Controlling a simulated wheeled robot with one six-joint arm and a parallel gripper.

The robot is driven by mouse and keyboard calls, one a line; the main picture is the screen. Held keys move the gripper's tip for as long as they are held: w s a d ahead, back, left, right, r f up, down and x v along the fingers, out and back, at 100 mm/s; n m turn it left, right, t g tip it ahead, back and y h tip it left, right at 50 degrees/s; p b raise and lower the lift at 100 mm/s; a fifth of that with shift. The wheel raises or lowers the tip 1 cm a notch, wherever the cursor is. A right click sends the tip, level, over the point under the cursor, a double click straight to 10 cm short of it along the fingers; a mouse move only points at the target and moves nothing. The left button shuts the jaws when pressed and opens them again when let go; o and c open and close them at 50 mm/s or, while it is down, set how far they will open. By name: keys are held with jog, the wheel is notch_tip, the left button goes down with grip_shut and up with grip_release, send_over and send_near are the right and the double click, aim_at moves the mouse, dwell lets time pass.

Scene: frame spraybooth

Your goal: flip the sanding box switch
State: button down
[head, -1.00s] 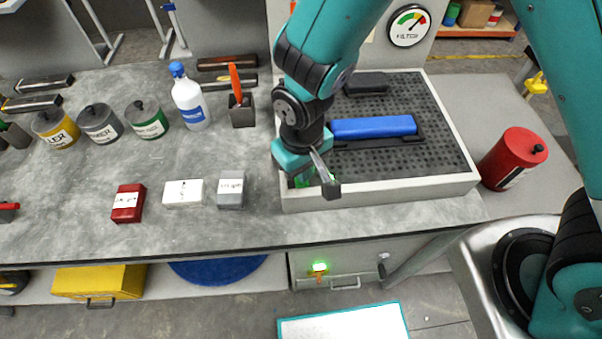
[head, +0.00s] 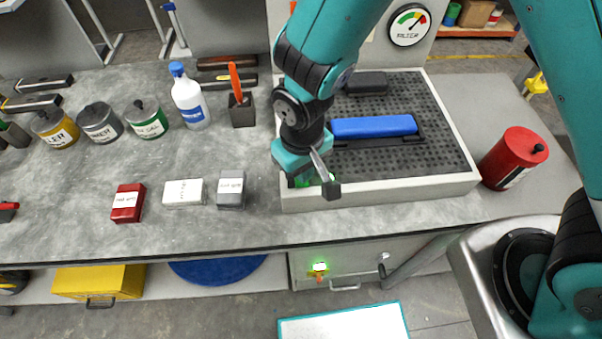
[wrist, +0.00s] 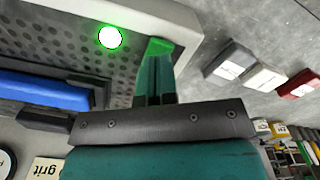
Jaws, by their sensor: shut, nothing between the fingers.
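The sanding box (head: 440,186) is a pale-rimmed tray with a dark perforated top, at the right end of the bench. My gripper (head: 302,181) points down at its near left corner. A round lamp (wrist: 109,37) glows green close beside the fingertips. I cannot make out a switch lever there; my gripper covers part of that corner. Another green light (head: 319,267) with a small orange part below it shows on the grey unit under the bench.
A blue sanding block (head: 374,127) lies on the perforated top. A red canister (head: 513,159) stands right of the box. Grey (head: 231,190), white (head: 183,193) and red (head: 128,203) small boxes stand to the left. A white bottle (head: 190,99) stands behind them.

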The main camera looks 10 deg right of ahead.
jog(key=shift+f+b, duration=0.85)
jog(key=shift+f, duration=0.35)
dwell(0.3)
jog(key=shift+r, duration=0.1)
notch_tip(320, 180, up, 7)
jog(key=p, duration=0.6)
dwell(0.6)
jog(key=shift+w+r+b, duration=0.1)
jog(key=shift+r+b, duration=0.2)
jog(key=shift+b, duration=0.05)
jog(key=s+d+r+y+b, duration=0.2)
jog(key=s+d+r+b, duration=0.2)
jog(key=r, duration=0.3)
jog(key=s+d+r+n+y+b, duration=0.1)
jog(key=s+d+r+y+b, duration=0.1)
jog(key=s+d+r+b, duration=0.2)
notch_tip(320, 180, up, 4)
jog(key=s+d, duration=0.2)
jog(key=shift+s, duration=0.3)
